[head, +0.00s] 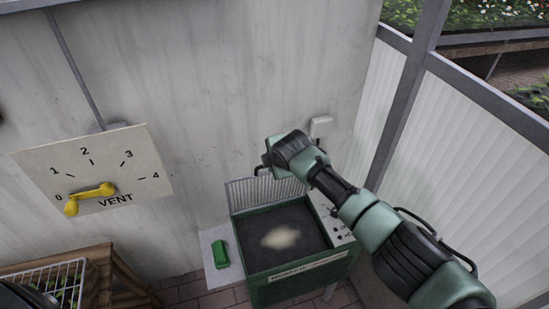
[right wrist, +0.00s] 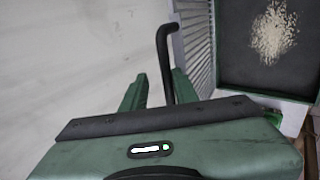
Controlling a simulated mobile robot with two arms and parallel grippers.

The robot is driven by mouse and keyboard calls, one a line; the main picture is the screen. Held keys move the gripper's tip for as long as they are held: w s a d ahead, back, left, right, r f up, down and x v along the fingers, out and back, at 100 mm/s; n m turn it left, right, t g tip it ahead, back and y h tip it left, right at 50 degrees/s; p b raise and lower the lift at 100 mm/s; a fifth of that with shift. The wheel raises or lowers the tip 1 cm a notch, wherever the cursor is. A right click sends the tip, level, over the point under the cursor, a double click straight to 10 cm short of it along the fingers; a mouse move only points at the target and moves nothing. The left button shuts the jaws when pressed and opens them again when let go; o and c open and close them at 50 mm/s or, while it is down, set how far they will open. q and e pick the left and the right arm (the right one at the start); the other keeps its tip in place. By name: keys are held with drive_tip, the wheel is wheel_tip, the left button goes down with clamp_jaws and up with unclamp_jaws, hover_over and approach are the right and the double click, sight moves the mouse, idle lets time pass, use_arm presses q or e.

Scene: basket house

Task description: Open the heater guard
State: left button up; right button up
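The heater is a green box (head: 298,290) with a dark open top and a pale patch inside. Its pale ribbed guard (head: 240,196) stands raised along the back edge. The right wrist view shows the guard (right wrist: 196,45) edge-on, beside the dark heater bed (right wrist: 235,72). A black bent handle (right wrist: 165,60) rises by the guard. My right gripper (right wrist: 160,92) is at the handle, with its two green fingers apart on either side of it and a gap on the left. In the head view the right gripper (head: 265,170) is above the guard, its fingertips partly hidden.
A green block (head: 220,253) lies on a pale slab (head: 207,240) left of the heater. A vent dial (head: 95,170) with a yellow lever is on the wall. A wooden stand with a wire rack (head: 55,285) is at lower left. Translucent panels (head: 460,150) bound the right.

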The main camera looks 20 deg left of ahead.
drive_tip(key=shift+s+d+r, duration=0.2)
drive_tip(key=shift+r, duration=0.1)
drive_tip(key=v, duration=0.6)
drive_tip(key=shift+r, duration=0.3)
drive_tip(key=shift+s, duration=0.1)
